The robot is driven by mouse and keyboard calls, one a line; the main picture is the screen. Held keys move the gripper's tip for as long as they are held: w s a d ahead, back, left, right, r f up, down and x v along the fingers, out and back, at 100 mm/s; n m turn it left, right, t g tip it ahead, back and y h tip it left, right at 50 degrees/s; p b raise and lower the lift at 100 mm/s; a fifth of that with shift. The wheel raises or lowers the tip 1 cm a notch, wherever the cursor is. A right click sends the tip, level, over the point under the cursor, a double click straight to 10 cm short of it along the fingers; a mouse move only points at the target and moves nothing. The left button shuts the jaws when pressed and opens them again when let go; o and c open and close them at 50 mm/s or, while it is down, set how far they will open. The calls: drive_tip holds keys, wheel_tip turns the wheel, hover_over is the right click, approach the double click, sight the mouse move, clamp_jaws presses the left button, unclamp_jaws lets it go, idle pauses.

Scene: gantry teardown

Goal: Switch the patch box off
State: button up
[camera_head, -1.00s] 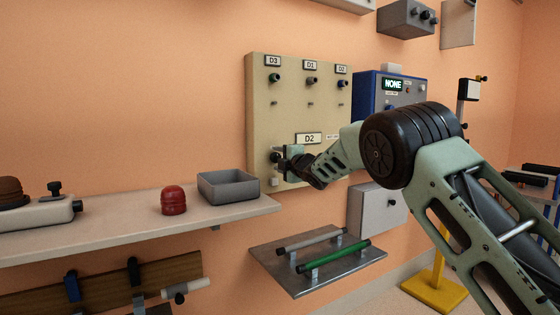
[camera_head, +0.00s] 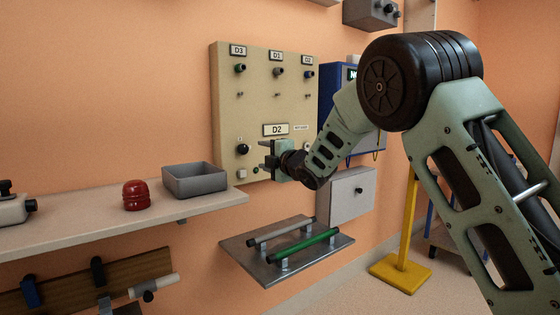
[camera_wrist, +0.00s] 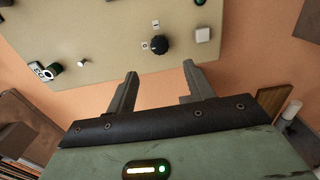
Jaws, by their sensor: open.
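The beige panel (camera_head: 225,110) on the orange wall, which looks like the patch box, carries labels D3, D1 and D2 above a row of sockets, and a larger D2 plate (camera_head: 275,130) below. A black knob (camera_head: 243,149) sits at its lower left, with a pale square button (camera_head: 242,173) under it. The knob (camera_wrist: 159,46) also shows in the wrist view, beside two small marked tags; its pointer setting is unclear. My gripper (camera_head: 266,157) is open and empty, just right of the knob in the head view. In the wrist view its fingertips (camera_wrist: 160,70) stand apart, short of the knob.
A shelf (camera_head: 110,226) at left holds a grey tray (camera_head: 195,180) and a red domed object (camera_head: 136,196). A metal plate with a green bar (camera_head: 304,250) juts out below the panel. A blue box (camera_head: 330,105) hangs right, partly behind my arm. A yellow stand (camera_head: 405,240) stands on the floor.

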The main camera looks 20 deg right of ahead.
drive_tip(key=v, duration=0.7)
